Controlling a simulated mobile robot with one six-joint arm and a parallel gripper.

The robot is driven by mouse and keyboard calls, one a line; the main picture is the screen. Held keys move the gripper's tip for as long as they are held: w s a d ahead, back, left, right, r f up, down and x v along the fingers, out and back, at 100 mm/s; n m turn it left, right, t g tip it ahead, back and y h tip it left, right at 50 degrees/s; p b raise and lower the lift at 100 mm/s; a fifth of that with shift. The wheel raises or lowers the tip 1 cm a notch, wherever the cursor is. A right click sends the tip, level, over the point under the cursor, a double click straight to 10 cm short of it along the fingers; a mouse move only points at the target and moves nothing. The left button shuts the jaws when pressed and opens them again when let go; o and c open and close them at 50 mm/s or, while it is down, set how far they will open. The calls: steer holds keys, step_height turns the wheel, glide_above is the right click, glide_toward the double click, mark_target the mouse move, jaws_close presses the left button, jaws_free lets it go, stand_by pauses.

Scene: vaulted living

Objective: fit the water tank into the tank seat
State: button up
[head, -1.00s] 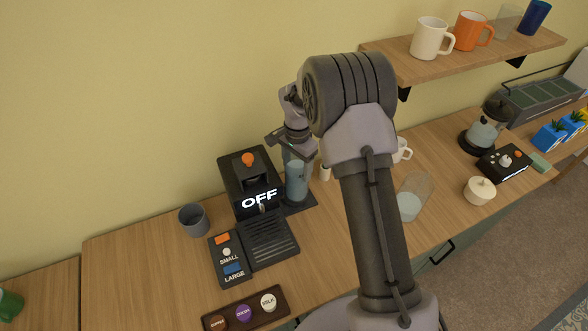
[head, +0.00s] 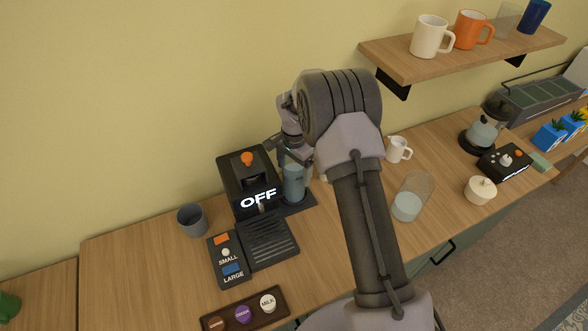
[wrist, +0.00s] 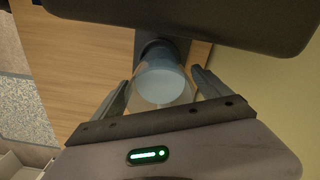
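The water tank (head: 294,182) is a clear cylinder with pale blue water, standing upright beside the right side of the black coffee machine (head: 237,177). Its foot is over the dark tank seat (head: 308,201); I cannot tell whether it is fully down in it. My gripper (head: 291,160) is at the tank's top. In the wrist view the tank (wrist: 162,82) lies between the two spread fingers (wrist: 163,85), which are close to its sides. Firm contact does not show. The machine's display reads OFF.
A clear glass (head: 407,204), a white jug (head: 398,149) and a lidded pot (head: 480,190) stand to the right. A grey cup (head: 192,219) stands left of the machine. A shelf (head: 462,52) with mugs overhangs the counter's back right.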

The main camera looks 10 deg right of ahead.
steer(key=shift+r, duration=0.1)
steer(key=s+a+r+n+t+p, duration=0.1)
steer(key=s+r, duration=0.2)
steer(key=r, duration=1)
steer(key=s+r+n+t+p, duration=0.1)
steer(key=s+r, duration=0.3)
steer(key=r, duration=0.9)
steer(key=s+a+r+n+t+y, duration=0.1)
steer(key=s+r, duration=0.3)
steer(key=s, duration=0.2)
steer(key=s+r+n+t, duration=0.1)
steer(key=s+r, duration=0.3)
steer(key=s, duration=0.2)
steer(key=s+a+n+t, duration=0.1)
steer(key=s, duration=0.6)
steer(key=s+a+f+n+y, duration=0.1)
steer(key=s, duration=0.6)
steer(key=shift+f+n+t, duration=0.25)
steer(key=shift+n+t, duration=0.15)
step_height(320, 180, down, 16)
steer(key=b, duration=1.5)
steer(key=shift+s+b, duration=0.15)
steer(key=shift+b, duration=0.2)
